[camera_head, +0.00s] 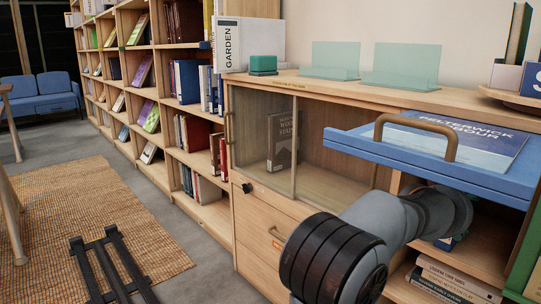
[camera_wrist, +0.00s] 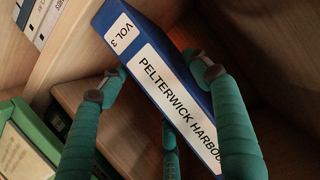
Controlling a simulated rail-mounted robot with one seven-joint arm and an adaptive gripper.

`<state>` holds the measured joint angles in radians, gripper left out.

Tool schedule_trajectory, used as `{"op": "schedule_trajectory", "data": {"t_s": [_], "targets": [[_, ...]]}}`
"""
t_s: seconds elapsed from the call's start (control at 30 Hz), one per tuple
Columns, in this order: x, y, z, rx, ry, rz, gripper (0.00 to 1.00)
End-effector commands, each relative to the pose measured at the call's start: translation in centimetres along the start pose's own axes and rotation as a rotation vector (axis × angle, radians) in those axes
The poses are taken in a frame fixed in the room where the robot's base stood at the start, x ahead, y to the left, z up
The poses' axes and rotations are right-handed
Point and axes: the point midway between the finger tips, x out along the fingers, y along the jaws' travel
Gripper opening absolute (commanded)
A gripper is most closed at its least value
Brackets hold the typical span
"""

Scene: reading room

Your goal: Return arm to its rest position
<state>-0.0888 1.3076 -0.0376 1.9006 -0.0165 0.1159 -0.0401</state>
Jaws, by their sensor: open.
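My gripper (camera_wrist: 155,75) shows in the wrist view with its teal fingers spread open. One finger is to the left of a blue book (camera_wrist: 170,85) and one to the right; a third is partly hidden below it. The book's spine label reads "PELTERWICK HARBOUR" and "VOL 3". It stands tilted in the picture, inside a wooden shelf space (camera_wrist: 100,105). I cannot tell whether the fingers touch it.
A green binder (camera_wrist: 22,150) is at left in the wrist view. The rug area (camera_head: 90,215) is largely open.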

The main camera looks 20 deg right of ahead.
Motion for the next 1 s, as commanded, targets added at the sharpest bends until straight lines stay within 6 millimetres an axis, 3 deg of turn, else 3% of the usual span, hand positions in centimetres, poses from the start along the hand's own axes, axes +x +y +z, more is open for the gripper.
{"op": "schedule_trajectory", "data": {"t_s": [0.1,0.6,1.0], "targets": [[2.3,0.0,-1.4,0.001,-0.004,-0.001,0.62],[-8.3,-0.1,2.3,0.0,0.004,0.0,0.62],[-13.7,-0.2,4.0,-0.002,-0.001,-0.004,0.62]]}}
